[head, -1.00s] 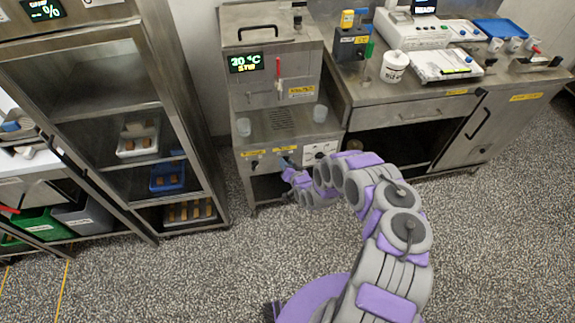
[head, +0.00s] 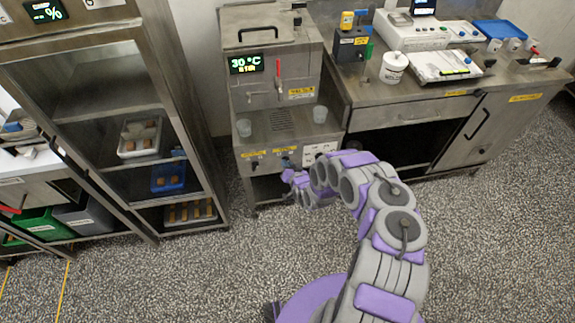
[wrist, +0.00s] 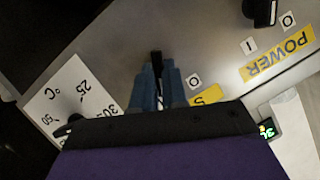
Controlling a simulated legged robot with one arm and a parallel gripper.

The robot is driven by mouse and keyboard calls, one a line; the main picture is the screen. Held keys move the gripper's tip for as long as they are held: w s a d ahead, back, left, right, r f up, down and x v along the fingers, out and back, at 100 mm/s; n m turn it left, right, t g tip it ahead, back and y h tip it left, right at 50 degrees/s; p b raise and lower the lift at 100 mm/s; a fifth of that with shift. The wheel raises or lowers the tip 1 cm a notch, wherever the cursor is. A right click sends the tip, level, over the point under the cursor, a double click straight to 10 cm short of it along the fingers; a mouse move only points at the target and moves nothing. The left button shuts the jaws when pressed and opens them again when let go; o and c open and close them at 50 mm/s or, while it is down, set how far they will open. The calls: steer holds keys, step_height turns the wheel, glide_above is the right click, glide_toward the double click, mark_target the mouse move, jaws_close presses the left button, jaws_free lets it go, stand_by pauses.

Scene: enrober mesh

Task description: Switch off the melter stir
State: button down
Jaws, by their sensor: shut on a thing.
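The melter (head: 275,70) is a steel machine with a green display (head: 246,64) reading 30 °C above a small yellow line that I cannot read surely. Its lower front carries yellow labels and switches. In the wrist view my gripper (wrist: 158,82) has its blue fingers closed around a small black switch knob (wrist: 156,60). A white "O" mark (wrist: 194,80) is beside the knob. A yellow label (wrist: 207,95) starting with "S" is mostly hidden by my gripper. In the head view my gripper (head: 287,168) is at the melter's lower front, and the knob is hard to make out.
In the wrist view, a POWER label (wrist: 277,54) and another black knob (wrist: 262,12) are at the upper right. A temperature dial plate (wrist: 72,103) is at the left. A rack (head: 95,110) stands left; the floor is clear.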

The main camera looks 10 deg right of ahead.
steer(key=n+h, duration=0.1)
steer(key=n, duration=0.1)
steer(key=n+h+p, duration=0.1)
steer(key=n+h, duration=0.3)
steer(key=n, duration=0.1)
steer(key=shift+a, duration=0.35)
steer(key=shift+n, duration=0.3)
stand_by(0.5)
steer(key=c, duration=1.2)
jaws_free()
steer(key=shift+w, duration=0.1)
steer(key=shift+o, duration=0.2)
steer(key=shift+d, duration=0.1)
